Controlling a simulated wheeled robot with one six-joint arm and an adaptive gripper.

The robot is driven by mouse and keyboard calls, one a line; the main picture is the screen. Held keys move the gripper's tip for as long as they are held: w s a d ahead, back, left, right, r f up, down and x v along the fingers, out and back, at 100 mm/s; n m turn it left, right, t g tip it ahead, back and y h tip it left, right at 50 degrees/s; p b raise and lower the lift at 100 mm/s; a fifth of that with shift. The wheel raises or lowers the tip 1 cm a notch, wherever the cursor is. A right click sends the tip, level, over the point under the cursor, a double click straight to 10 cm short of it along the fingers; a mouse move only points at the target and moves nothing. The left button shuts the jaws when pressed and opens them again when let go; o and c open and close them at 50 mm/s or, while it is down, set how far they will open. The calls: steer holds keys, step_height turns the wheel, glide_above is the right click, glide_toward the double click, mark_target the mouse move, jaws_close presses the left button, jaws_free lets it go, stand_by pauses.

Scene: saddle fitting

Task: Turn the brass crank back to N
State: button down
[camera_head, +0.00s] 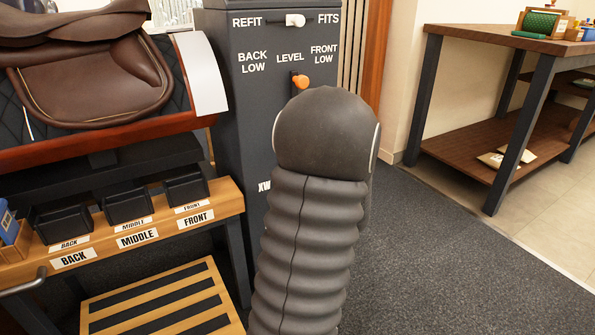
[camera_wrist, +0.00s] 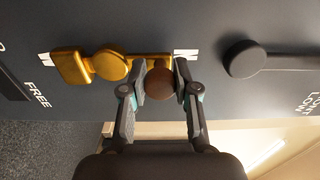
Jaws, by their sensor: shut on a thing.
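The brass crank (camera_wrist: 112,66) shows in the wrist view on the dark panel (camera_wrist: 215,25). It has a square block at its left end, a round hub and a thin bar running right. A brown knob (camera_wrist: 159,82) sits at the bar's right end. My gripper (camera_wrist: 161,78) is shut on this knob, one finger on each side. A white letter (camera_wrist: 187,53), probably M, shows just right of the bar's end, partly hidden by a finger. Another white mark at the left is partly covered by the block. In the head view my arm hides the crank.
In the head view, the dark cabinet (camera_head: 232,110) bears an orange-tipped lever (camera_head: 300,81) and a white REFIT/FITS switch (camera_head: 294,20). A saddle (camera_head: 95,75) and a wooden bench (camera_head: 225,200) stand left. A dark knob (camera_wrist: 243,59) is right of my gripper. Carpet is clear at right.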

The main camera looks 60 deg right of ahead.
steer(key=shift+f, duration=0.1)
steer(key=c, duration=0.9)
jaws_free()
steer(key=shift+s, duration=0.1)
steer(key=shift+o, duration=0.2)
steer(key=v, duration=1.2)
